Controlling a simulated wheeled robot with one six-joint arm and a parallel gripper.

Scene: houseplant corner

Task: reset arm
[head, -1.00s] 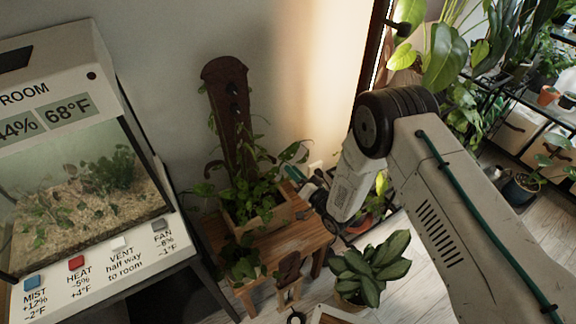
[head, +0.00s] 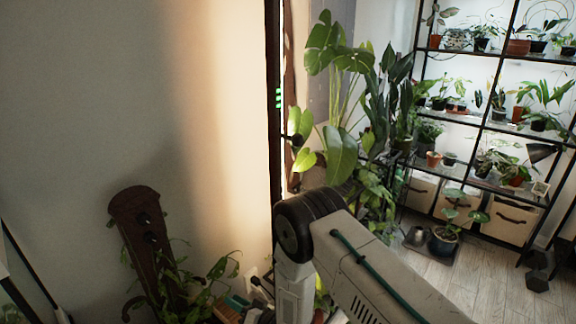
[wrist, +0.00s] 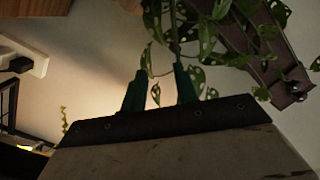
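My gripper (wrist: 159,88) shows in the wrist view as two dark green fingers standing apart, with nothing held between them. Leafy vine stems (wrist: 205,35) hang just beyond the fingertips, and I cannot tell whether any leaf touches them. My arm (head: 345,260) rises from the bottom of the head view, bent at a dark round joint, and its forearm points down beside the wall. The gripper end is not clear in the head view, being low among leaves at the bottom edge.
A dark wooden plank (head: 148,245) with a climbing plant (head: 205,285) stands left of my arm; the plank also shows in the wrist view (wrist: 262,50). A wall socket strip (wrist: 25,55) is at left.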

